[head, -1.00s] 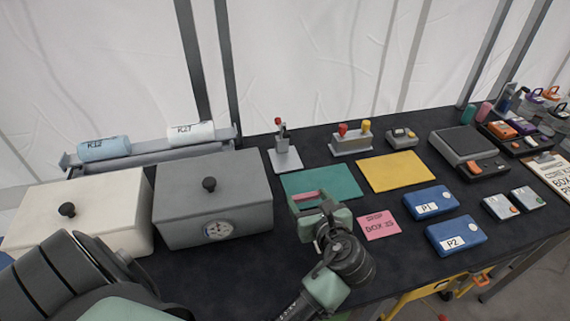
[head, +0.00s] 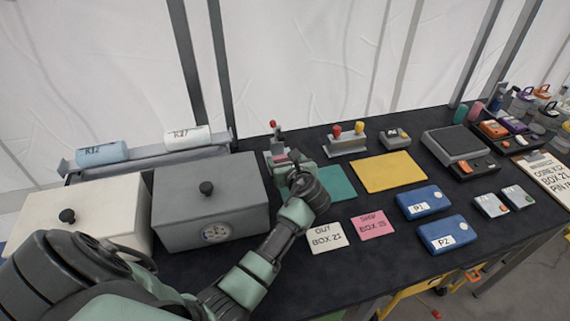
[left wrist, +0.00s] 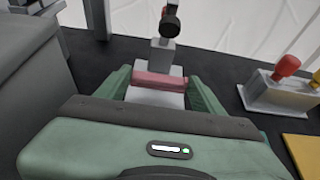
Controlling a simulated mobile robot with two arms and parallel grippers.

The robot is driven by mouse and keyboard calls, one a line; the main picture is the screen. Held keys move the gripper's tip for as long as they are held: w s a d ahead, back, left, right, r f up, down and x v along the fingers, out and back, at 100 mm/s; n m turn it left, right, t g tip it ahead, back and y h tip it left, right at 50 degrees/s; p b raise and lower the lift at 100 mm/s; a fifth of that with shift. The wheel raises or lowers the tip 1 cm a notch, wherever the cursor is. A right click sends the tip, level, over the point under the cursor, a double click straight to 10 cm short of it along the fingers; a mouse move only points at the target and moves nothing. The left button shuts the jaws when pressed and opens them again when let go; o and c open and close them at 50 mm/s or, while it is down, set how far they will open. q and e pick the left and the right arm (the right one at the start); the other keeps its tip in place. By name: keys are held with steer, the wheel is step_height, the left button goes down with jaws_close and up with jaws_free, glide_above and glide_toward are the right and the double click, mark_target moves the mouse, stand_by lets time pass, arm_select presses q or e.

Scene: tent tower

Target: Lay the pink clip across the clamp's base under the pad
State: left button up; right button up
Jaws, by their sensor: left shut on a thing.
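The clamp (head: 276,141) with a red-tipped handle stands at the back of the table, right of the grey box. In the left wrist view its dark pad (left wrist: 170,25) and upright column (left wrist: 161,54) rise over a pale base plate (left wrist: 155,99). My left gripper (head: 284,161) is at the clamp's front and is shut on the pink clip (left wrist: 160,80). The clip lies crosswise between the fingers, over the base plate and in front of the column. I cannot tell whether it touches the plate. My right gripper is not in view.
The grey lidded box (head: 211,202) stands close on the left. A two-knob fixture (head: 346,140) stands to the right, also in the left wrist view (left wrist: 283,92). A teal mat (head: 338,183) and a yellow mat (head: 388,172) lie flat nearby.

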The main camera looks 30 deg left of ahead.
arm_select(q)
steer(key=shift+f, duration=1)
steer(key=shift+f, duration=0.15)
steer(key=o, duration=1.4)
steer(key=shift+d+r, duration=0.1)
steer(key=shift+r, duration=0.1)
steer(key=v, duration=1.2)
steer(key=shift+w, duration=0.1)
